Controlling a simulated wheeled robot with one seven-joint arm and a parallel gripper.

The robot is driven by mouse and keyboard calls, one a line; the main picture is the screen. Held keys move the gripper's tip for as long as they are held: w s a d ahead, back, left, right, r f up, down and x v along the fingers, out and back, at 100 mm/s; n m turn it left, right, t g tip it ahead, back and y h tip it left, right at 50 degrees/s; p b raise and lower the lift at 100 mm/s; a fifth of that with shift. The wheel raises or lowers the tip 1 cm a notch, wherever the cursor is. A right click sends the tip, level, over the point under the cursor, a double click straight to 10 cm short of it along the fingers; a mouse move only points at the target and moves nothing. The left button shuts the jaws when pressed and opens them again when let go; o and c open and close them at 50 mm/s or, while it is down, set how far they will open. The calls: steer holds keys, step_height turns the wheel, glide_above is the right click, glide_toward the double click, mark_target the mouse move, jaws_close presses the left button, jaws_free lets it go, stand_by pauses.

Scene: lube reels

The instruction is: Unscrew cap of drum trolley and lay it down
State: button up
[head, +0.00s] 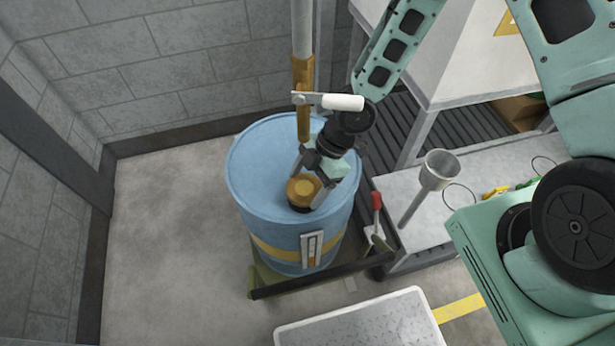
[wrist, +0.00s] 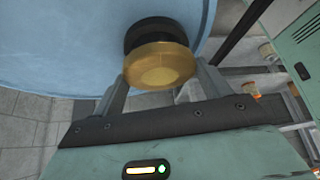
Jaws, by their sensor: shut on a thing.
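A blue drum (head: 262,165) with a yellow band stands upright on a dark trolley (head: 318,280). A brass-coloured cap (head: 301,188) sits at the drum's top, over a black ring or neck. My gripper (head: 306,190) reaches down to the drum top, with its fingers on either side of the cap and shut on it. In the wrist view the cap (wrist: 160,66) lies between the two fingertips, with the black part (wrist: 152,33) against the blue drum (wrist: 60,40). Whether the cap is still threaded on cannot be told.
An upright pole with a brown lower part (head: 303,90) and a white-handled lever (head: 340,102) rises at the drum's back. A grey bench (head: 425,215) with a metal funnel (head: 437,168) is at the right. A light grey platform (head: 360,325) lies in front. The floor left of the drum is clear.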

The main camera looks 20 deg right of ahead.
steer(key=shift+w+r+n+g+h+p, duration=0.15)
steer(key=shift+n+g+p, duration=0.4)
steer(key=shift+p, duration=1.5)
steer(key=shift+s+n+g+h+p, duration=0.15)
steer(key=shift+n+p, duration=0.8)
steer(key=shift+p, duration=1.1)
steer(key=shift+w+f+n, duration=0.15)
steer(key=shift+f+n, duration=0.1)
steer(key=shift+n, duration=0.05)
steer(key=shift+n+g, duration=0.3)
steer(key=shift+n, duration=0.1)
steer(key=shift+b, duration=0.35)
steer(key=n+b, duration=0.1)
steer(key=n+g+h+b, duration=0.1)
steer(key=n, duration=0.1)
steer(key=shift+w+a+f+h, duration=0.15)
steer(key=shift+f+h, duration=0.05)
steer(key=shift+h, duration=0.1)
steer(key=shift+r+n+g+h+b, duration=0.15)
steer(key=shift+n+g+h+b, duration=0.25)
steer(key=shift+n, duration=0.7)
